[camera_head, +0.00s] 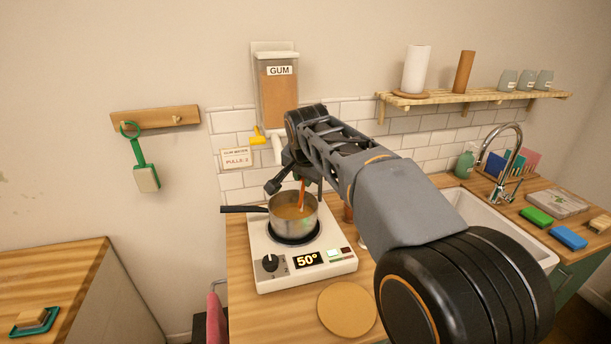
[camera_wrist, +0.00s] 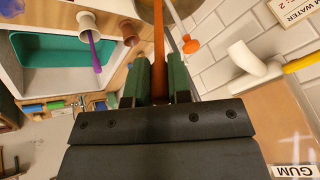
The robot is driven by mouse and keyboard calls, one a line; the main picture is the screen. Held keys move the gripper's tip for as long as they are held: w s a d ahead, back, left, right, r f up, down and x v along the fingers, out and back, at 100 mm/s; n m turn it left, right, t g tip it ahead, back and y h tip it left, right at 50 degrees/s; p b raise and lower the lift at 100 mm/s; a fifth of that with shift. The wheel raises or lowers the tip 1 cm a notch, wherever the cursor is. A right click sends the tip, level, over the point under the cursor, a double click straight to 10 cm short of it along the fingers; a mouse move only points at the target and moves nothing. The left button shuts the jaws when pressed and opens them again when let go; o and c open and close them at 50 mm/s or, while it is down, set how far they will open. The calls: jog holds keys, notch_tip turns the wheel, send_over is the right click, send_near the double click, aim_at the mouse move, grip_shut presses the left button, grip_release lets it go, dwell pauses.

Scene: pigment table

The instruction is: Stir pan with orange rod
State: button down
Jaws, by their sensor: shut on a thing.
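The pan (camera_head: 293,214) is a small steel saucepan with a black handle pointing left. It sits on a white hot plate (camera_head: 305,262) whose display reads 50°, and holds an orange-brown liquid. My gripper (camera_head: 302,180) is above the pan, pointing down, and is shut on the orange rod (camera_head: 302,193). The rod reaches down into the pan; its lower tip is hidden in the liquid. In the wrist view the rod (camera_wrist: 159,55) stands between the green finger pads, and the pan's edge (camera_wrist: 172,10) shows at the top.
A gum dispenser (camera_head: 278,90) with a yellow lever (camera_head: 257,135) hangs behind the pan. A round cork mat (camera_head: 347,309) lies in front of the hot plate. A white sink (camera_head: 470,210) is at right. A purple rod (camera_wrist: 95,50) stands in a small cup in the wrist view.

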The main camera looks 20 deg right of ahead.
jog(key=shift+r, duration=0.1)
dwell(0.5)
jog(key=shift+r+p, duration=1.2)
jog(key=shift+r, duration=0.2)
